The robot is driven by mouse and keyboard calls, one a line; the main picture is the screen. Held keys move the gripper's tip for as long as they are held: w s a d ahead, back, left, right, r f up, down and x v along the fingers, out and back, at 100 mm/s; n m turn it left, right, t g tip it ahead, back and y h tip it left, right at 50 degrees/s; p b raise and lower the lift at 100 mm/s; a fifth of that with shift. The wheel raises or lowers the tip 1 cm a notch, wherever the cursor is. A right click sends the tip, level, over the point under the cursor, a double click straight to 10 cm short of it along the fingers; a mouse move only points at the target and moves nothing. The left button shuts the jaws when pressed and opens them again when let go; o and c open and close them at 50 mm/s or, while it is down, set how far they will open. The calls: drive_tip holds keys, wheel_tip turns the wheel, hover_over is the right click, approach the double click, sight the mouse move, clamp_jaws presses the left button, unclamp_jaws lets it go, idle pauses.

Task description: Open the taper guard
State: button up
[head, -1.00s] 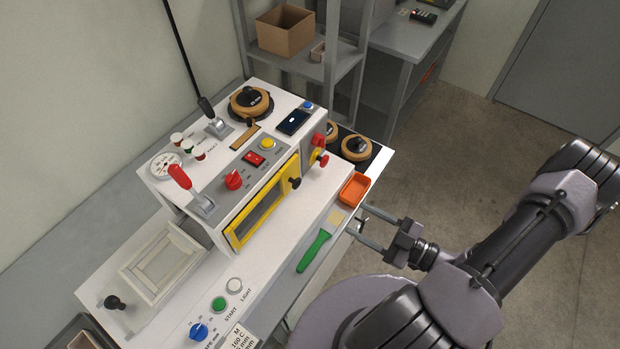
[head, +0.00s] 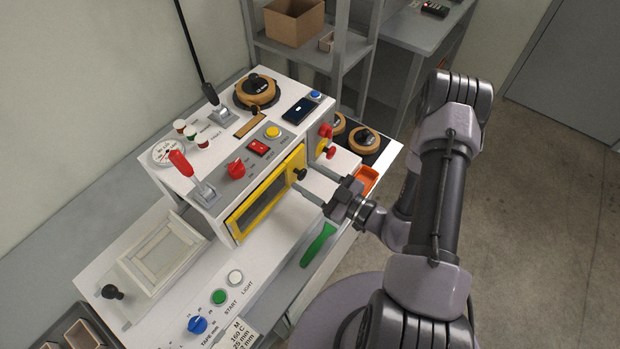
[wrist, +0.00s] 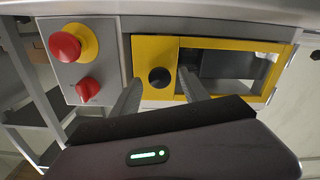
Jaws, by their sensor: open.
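The taper guard is a yellow-framed window panel (head: 237,230) on the front of the white machine, and it looks closed. Its black round knob (head: 299,174) sits near the guard's right end. In the wrist view the guard's yellow frame (wrist: 271,84) runs to the right and the black knob (wrist: 160,77) stands between my two fingers. My gripper (head: 309,183) is open, with its fingers reaching toward the guard on either side of the knob. In the wrist view my gripper (wrist: 158,84) shows a gap between each finger and the knob.
A red button on a yellow base (wrist: 66,46) and a red rotary knob (wrist: 87,89) are left of the guard in the wrist view.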

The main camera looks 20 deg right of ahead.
clamp_jaws()
idle(1.4)
